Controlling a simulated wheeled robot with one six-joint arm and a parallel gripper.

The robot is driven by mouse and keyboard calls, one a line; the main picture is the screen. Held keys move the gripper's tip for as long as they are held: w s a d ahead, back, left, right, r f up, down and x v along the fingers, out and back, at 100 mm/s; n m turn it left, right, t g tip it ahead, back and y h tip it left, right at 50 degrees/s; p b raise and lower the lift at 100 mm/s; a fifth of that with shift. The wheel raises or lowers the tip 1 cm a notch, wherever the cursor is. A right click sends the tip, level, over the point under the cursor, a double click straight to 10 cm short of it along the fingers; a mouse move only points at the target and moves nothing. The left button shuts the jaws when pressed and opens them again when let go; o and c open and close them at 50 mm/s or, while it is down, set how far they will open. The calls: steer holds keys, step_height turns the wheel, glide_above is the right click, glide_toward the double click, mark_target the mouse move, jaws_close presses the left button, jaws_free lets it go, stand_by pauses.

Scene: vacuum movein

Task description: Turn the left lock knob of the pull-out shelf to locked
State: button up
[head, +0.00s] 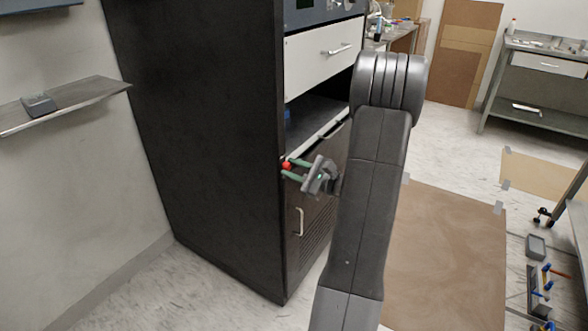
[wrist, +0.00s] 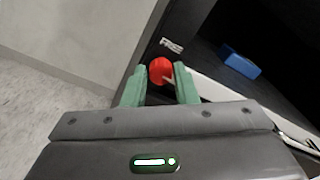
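The left lock knob is a red round knob (wrist: 160,70) with a small pale mark, on the dark cabinet's front edge beside a small white label (wrist: 171,45). In the head view the knob (head: 287,165) sits at the left front edge, level with the shelf opening. My gripper (wrist: 160,72) has two green fingers, apart, one on each side of the knob. A thin gap seems to remain, but contact is hard to judge. My gripper also shows in the head view (head: 291,169), reaching the knob from the right. The pull-out shelf (head: 318,120) is partly behind my arm.
A blue object (wrist: 240,62) lies inside the dark shelf bay. A white drawer (head: 325,55) is above it, and a lower door with a handle (head: 300,221) is below. A wall shelf (head: 70,103) is at left. The floor left of the cabinet is clear.

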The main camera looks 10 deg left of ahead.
steer(key=shift+d, duration=0.1)
steer(key=p+v, duration=0.1)
steer(key=v, duration=1.2)
steer(key=shift+s+d, duration=0.1)
steer(key=shift+d, duration=0.25)
steer(key=b+x, duration=0.1)
steer(key=x, duration=1.3)
steer(key=shift+d, duration=0.1)
